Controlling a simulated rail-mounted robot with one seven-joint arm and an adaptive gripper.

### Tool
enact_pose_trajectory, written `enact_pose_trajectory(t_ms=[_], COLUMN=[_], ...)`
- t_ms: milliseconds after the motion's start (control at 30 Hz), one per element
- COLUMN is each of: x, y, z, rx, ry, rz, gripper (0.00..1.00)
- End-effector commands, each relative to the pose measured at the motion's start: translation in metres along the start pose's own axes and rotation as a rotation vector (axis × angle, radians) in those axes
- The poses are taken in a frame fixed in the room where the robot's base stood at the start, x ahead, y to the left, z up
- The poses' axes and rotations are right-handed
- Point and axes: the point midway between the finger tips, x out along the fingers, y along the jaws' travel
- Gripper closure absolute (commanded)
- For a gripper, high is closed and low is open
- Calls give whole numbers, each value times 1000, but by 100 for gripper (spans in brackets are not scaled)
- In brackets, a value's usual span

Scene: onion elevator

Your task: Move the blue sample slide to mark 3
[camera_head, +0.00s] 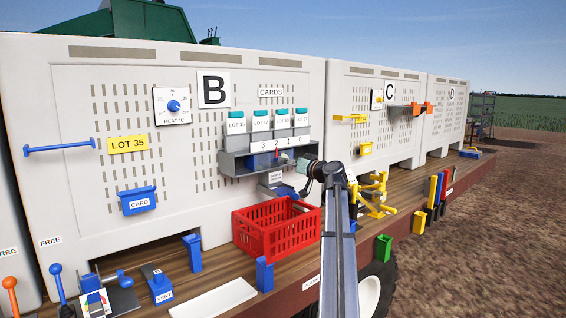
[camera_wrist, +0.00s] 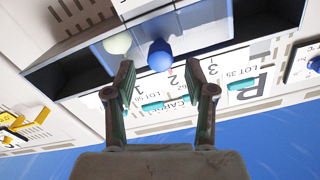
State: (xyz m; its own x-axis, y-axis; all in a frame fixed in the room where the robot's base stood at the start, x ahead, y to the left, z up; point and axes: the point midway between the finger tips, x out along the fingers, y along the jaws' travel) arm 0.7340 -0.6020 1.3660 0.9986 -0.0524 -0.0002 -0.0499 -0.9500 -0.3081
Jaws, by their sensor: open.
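The blue sample slide shows as a round blue knob (camera_wrist: 160,55) in the wrist view, in the grey shelf box on panel B. A red pointer (camera_wrist: 170,72) beside it stands close to the number 2. Mark 3 (camera_wrist: 241,69) is farther right in this view; in the head view, mark 3 (camera_head: 264,145) is at the left end of the number strip. My gripper (camera_wrist: 160,72) is open, its fingertips on either side of the knob; I cannot tell whether they touch it. In the head view, my gripper (camera_head: 295,163) is at the box front and hides the knob.
A pale round knob (camera_wrist: 117,42) sits left of the blue one in the wrist view. The box walls (camera_head: 229,163) are close around my fingers. Teal-topped cards (camera_head: 261,122) stand above. A red crate (camera_head: 270,238) stands on the deck below.

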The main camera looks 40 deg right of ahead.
Motion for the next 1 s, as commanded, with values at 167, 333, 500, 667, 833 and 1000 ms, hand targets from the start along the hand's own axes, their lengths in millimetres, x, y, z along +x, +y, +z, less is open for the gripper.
enact_pose_trajectory(t_ms=[167,333,500,667,833,1000], x=[-38,-61,-73,-75,-74,-74], y=[-1,0,0,0,0,0], z=[2,1,1,0,0,2], rx=[1,1,1,1,1,1], ry=[1,0,0,0,0,0], rz=[1,1,0,0,0,1], gripper=[45,45,45,45,45,45])
